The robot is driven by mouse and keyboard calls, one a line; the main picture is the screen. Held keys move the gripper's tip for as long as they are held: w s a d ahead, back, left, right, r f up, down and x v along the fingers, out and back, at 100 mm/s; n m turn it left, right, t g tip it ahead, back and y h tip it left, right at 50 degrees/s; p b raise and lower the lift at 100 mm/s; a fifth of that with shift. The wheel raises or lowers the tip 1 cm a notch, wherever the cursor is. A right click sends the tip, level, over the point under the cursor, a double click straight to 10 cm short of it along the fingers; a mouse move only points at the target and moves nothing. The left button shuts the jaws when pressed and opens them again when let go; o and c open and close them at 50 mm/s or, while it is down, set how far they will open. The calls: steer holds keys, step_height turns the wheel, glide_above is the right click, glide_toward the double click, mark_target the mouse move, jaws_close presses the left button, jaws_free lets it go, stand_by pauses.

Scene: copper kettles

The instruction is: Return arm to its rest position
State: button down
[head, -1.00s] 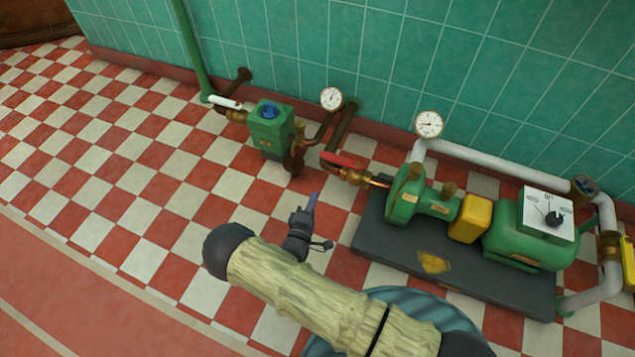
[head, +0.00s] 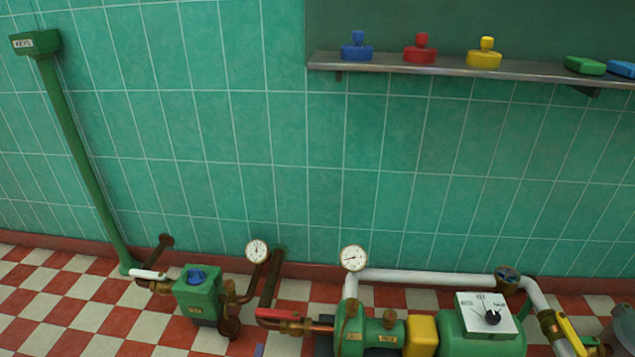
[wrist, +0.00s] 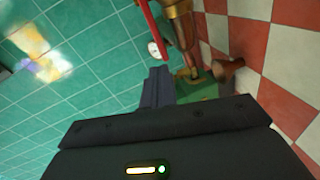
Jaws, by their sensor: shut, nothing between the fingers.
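My gripper (wrist: 158,76) shows in the wrist view with its dark fingers together and nothing between them. In the head view only a small bluish tip, likely of my gripper (head: 259,350), shows at the bottom edge. The rest of my arm is out of that view. In the wrist view a red lever (wrist: 147,22) and a brass pipe fitting (wrist: 180,28) are just beyond the fingertips. I cannot tell the exact gap between them and the fingers.
A green box with a blue knob (head: 199,295), a red-handled valve (head: 280,315), gauges and a green pump (head: 380,335) line the tiled wall's foot. A shelf (head: 440,68) above holds coloured stoppers. Checkered floor (head: 60,325) at the left is open.

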steer(key=w+d+r+m+g+p, duration=0.25)
steer(key=d+r, duration=0.25)
steer(key=r, duration=0.4)
steer(key=w+d+r+m+g+y+p, duration=0.1)
steer(key=d+r+m+g+p, duration=0.3)
steer(key=r, duration=0.4)
steer(key=w+d+r+m+g+p, duration=0.2)
steer(key=d+r+m+g, duration=0.15)
steer(key=d+r, duration=0.4)
steer(key=s+d+r+m+g+p, duration=0.2)
steer(key=s+d+r+m+p, duration=0.15)
steer(key=s+d+r, duration=0.65)
steer(key=s+d+r+m+g+p, duration=0.15)
steer(key=s+d+r+p, duration=0.25)
steer(key=s+d+r, duration=0.5)
steer(key=w+a+r+p, duration=0.1)
steer(key=a+r+p, duration=0.2)
steer(key=r+p, duration=3.3)
step_height(320, 180, up, 3)
steer(key=shift+w+f+m, duration=0.1)
steer(key=shift+w+m, duration=0.05)
steer(key=shift+m, duration=0.15)
steer(key=shift+a, duration=0.1)
steer(key=c, duration=2.2)
jaws_free()
